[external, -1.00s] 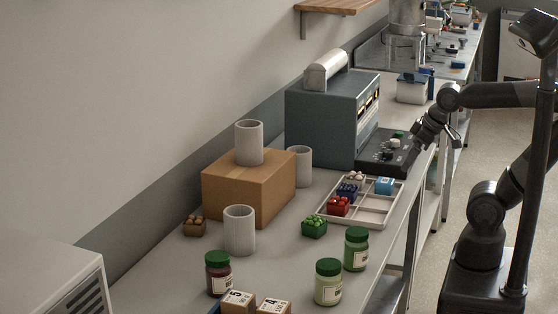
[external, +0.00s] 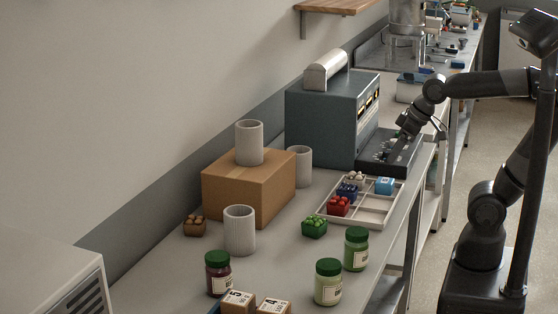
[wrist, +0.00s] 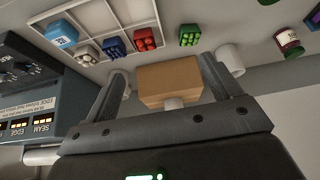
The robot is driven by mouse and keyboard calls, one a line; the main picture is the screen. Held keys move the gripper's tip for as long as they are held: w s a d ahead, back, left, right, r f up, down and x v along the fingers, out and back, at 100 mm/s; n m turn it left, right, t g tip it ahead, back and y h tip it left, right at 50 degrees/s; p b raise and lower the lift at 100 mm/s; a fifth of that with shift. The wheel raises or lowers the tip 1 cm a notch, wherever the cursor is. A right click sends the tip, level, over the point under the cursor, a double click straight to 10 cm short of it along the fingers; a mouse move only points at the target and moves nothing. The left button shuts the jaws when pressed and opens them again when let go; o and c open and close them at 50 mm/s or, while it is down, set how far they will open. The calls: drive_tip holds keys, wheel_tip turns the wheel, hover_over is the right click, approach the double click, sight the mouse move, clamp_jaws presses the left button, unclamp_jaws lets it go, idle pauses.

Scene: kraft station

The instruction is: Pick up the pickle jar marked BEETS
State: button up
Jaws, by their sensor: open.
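A dark purple-red jar with a green lid (external: 218,273) stands upright on the bench at the front left. Its label is too small to read. It also shows near the right edge of the wrist view (wrist: 289,43). Two pale green jars with green lids, one in front (external: 328,282) and one behind it (external: 356,249), stand to its right. My gripper (external: 392,150) is over the dark control panel, far behind the jars. In the wrist view my gripper (wrist: 165,68) has its fingers wide apart with nothing held between them.
A cardboard box (external: 250,190) carries one grey cup (external: 249,143), with other cups beside it. A compartment tray (external: 372,216) holds coloured blocks. A green basket (external: 314,227) sits between tray and jars. Small cartons (external: 238,303) stand close before the dark jar.

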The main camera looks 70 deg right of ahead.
drive_tip(key=w+a+r+n, duration=0.1)
drive_tip(key=w+a+r, duration=0.1)
drive_tip(key=w+a, duration=0.3)
drive_tip(key=w+a+r, duration=0.1)
drive_tip(key=w+a, duration=0.2)
drive_tip(key=w, duration=0.4)
drive_tip(key=n+y, duration=0.2)
drive_tip(key=n, duration=0.1)
approach(218, 256)
wheel_tip(218, 256, down, 2)
drive_tip(key=x, duration=0.5)
drive_tip(key=shift+w+a+r, duration=0.15)
drive_tip(key=shift+w+a, duration=0.1)
drive_tip(key=shift+a, duration=0.15)
drive_tip(key=shift+w+d+x, duration=0.1)
drive_tip(key=shift+d+x, duration=0.05)
drive_tip(key=shift+x, duration=1.2)
drive_tip(key=shift+w+d+x, duration=0.15)
drive_tip(key=shift+x, duration=1.25)
drive_tip(key=shift+c, duration=0.2)
